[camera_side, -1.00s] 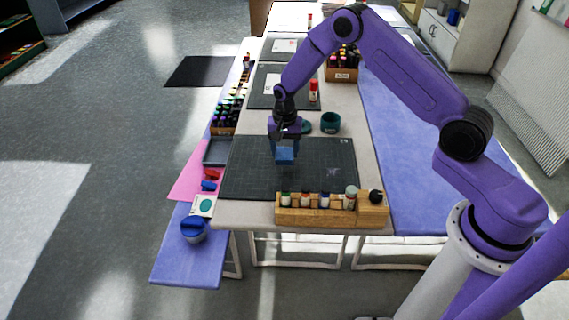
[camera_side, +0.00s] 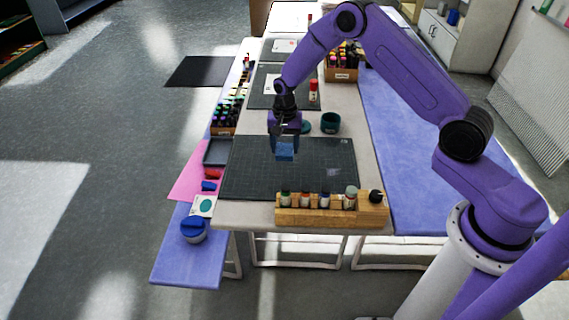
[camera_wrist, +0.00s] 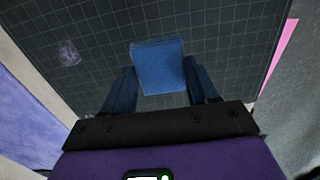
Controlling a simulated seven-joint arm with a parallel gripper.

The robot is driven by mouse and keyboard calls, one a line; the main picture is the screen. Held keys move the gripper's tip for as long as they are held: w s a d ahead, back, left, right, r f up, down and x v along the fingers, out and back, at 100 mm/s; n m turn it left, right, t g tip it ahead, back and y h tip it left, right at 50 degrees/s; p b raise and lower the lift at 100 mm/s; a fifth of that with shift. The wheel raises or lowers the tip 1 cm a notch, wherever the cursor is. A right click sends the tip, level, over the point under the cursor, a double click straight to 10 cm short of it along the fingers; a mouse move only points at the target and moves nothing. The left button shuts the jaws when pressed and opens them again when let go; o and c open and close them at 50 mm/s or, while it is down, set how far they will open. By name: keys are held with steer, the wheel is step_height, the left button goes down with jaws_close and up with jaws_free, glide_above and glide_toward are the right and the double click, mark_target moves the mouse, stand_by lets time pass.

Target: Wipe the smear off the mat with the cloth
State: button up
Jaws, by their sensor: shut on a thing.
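The dark gridded cutting mat (camera_side: 250,184) lies on the near end of the table. A faint whitish smear (camera_side: 334,172) is on its right part; it also shows at the left in the wrist view (camera_wrist: 69,53). My gripper (camera_side: 285,146) is shut on the folded blue cloth (camera_side: 285,155), over the mat's far middle part, left of the smear. In the wrist view the cloth (camera_wrist: 158,66) sits between the two fingers. I cannot tell whether the cloth touches the mat.
A wooden rack (camera_side: 310,215) with several small bottles stands along the mat's near right edge. A teal cup (camera_side: 330,122) stands beyond the mat. A grey tray (camera_side: 217,152) lies to its left. The mat's middle is clear.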

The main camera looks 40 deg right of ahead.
mark_target(334, 169)
steer(key=s+d, duration=0.2)
steer(key=s, duration=0.2)
steer(key=s+d, duration=0.3)
steer(key=s, duration=0.2)
steer(key=s+d, duration=0.2)
steer(key=s, duration=0.3)
steer(key=shift+d, duration=0.4)
steer(key=shift+s+f, duration=0.1)
steer(key=shift+f, duration=2)
steer(key=shift+f, duration=0.4)
steer(key=shift+w+d, duration=1.45)
steer(key=shift+w, duration=0.05)
steer(key=shift+s+a+r, duration=0.1)
steer(key=shift+s+a, duration=1.45)
steer(key=shift+s, duration=0.1)
